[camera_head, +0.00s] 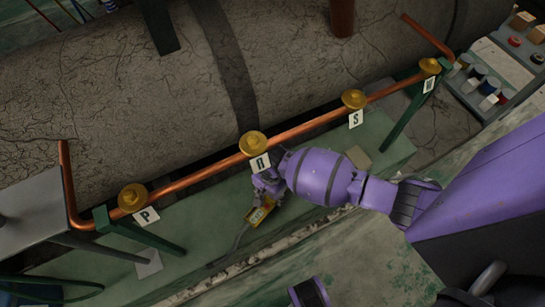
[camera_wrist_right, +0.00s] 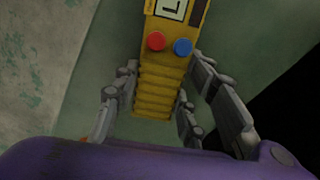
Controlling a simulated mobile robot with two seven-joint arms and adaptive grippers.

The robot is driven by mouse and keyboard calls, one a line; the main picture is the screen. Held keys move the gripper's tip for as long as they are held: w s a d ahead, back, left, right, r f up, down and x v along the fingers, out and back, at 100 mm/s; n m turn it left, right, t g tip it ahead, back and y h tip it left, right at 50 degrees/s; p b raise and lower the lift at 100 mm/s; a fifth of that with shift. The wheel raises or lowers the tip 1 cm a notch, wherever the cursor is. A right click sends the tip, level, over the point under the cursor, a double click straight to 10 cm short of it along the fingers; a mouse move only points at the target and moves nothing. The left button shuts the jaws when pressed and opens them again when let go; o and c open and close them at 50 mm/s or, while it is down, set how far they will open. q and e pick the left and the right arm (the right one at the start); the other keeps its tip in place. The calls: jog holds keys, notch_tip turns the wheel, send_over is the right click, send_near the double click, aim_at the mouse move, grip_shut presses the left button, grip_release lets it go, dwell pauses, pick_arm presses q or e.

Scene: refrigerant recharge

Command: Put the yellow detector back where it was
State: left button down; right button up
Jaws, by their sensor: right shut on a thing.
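The yellow detector (camera_head: 258,214) is at the fingers of my right gripper (camera_head: 268,187), over the green ledge below the copper pipe. In the right wrist view the detector (camera_wrist_right: 164,75) shows a ribbed grip, a red button, a blue button and part of a screen. The fingers of my right gripper (camera_wrist_right: 150,112) stand on both sides of its ribbed grip, shut on it. A grey hose or cable runs from the detector's lower end down to the left. I cannot tell whether the detector touches the ledge. My left gripper is not in view.
A copper pipe (camera_head: 198,176) with several brass valves and letter tags crosses behind my gripper. The tag Π hangs (camera_head: 261,163) close to it. The green ledge (camera_head: 205,222) is mostly clear on the left. A tan pad (camera_head: 358,157) and a control box (camera_head: 500,65) are at right.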

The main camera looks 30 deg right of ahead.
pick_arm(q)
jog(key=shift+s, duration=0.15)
pick_arm(e)
jog(key=shift+f, duration=0.15)
jog(key=o, duration=1.1)
notch_tip(320, 180, up, 7)
jog(key=shift+w+f+p, duration=0.1)
jog(key=shift+p, duration=1)
jog(key=shift+r, duration=0.55)
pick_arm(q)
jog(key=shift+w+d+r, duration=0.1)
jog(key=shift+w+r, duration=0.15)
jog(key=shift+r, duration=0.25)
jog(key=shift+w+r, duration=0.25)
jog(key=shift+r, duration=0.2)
